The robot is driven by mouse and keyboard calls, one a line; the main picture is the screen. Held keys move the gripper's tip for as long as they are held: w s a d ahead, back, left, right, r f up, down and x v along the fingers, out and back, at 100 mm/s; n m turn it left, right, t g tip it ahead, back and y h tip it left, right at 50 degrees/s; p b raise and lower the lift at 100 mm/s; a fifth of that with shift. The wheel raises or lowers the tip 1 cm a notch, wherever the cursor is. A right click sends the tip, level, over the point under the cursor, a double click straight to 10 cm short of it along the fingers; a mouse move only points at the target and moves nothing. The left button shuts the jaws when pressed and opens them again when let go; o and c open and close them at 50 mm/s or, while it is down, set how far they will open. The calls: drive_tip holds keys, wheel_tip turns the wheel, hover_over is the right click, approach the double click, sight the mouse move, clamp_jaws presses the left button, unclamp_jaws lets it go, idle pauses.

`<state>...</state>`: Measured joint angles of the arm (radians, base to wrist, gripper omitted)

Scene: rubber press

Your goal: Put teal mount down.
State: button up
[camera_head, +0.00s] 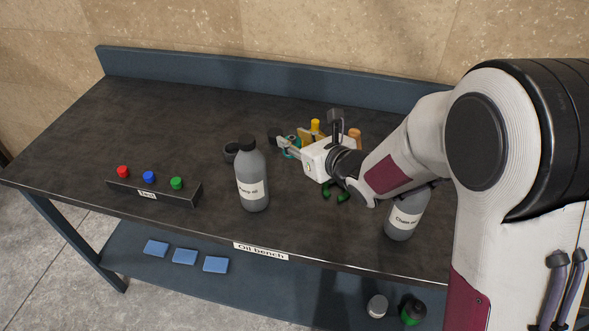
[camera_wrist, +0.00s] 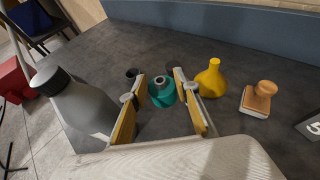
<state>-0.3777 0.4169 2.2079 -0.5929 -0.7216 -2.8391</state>
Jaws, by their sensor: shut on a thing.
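The teal mount (camera_wrist: 161,92) is a rounded teal piece with a grey top and a dark hole. It sits between the two fingers of my gripper (camera_wrist: 160,84), which is shut on it. In the head view, a bit of the teal mount (camera_head: 291,153) shows at the end of my gripper (camera_head: 286,146), over the back middle of the bench (camera_head: 90,145). The arm and fingers hide much of it there. I cannot tell whether its base touches the bench top.
A grey bottle (camera_head: 252,182) stands left of my gripper, near a dark ring (camera_head: 231,152). A yellow flask (camera_wrist: 211,80) and an orange-handled block (camera_wrist: 257,100) are to the right. A labelled bottle (camera_head: 404,219) stands by my arm. A colored-button strip (camera_head: 154,192) lies left.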

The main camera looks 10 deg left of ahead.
drive_tip(key=shift+f, duration=2.35)
drive_tip(key=shift+f, duration=0.1)
drive_tip(key=shift+f, duration=2)
drive_tip(key=shift+f, duration=0.1)
drive_tip(key=o, duration=1.2)
drive_tip(key=shift+v, duration=6.05)
drive_tip(key=shift+w, duration=0.1)
